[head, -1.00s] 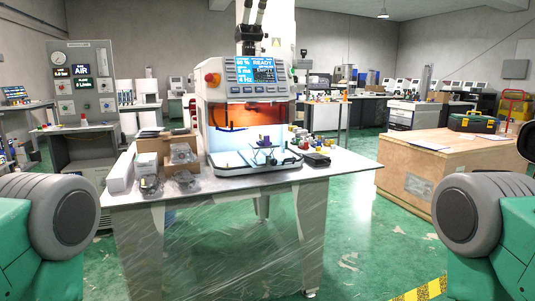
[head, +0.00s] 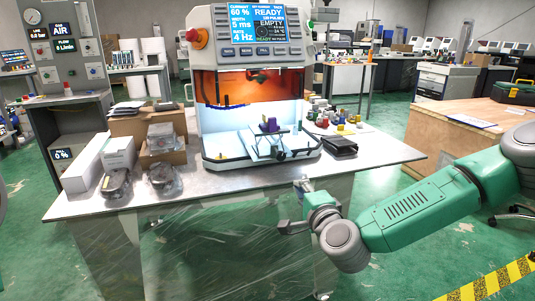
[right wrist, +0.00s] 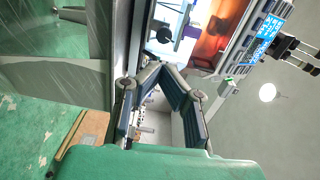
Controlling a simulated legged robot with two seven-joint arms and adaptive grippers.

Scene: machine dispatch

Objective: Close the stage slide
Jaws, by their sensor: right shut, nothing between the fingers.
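The machine (head: 250,50) stands on the table with its front bay open and lit. It also shows turned sideways in the right wrist view (right wrist: 225,25). The stage slide (head: 262,145) sits low at the bay's front, with a small purple piece (head: 269,125) on top and a dark knob (head: 281,154) facing me. The knob also shows in the right wrist view (right wrist: 164,35). My right gripper (head: 303,184) is in front of the table's front edge, below and apart from the stage. Its fingertips meet in the right wrist view (right wrist: 160,68), with nothing between them. My left gripper is out of view.
Boxes (head: 160,140) and wrapped parts (head: 116,183) stand left of the machine. Several small coloured items (head: 325,112) and a black flat case (head: 340,145) lie right of it. The metal tabletop (head: 215,182) is bare along its front edge.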

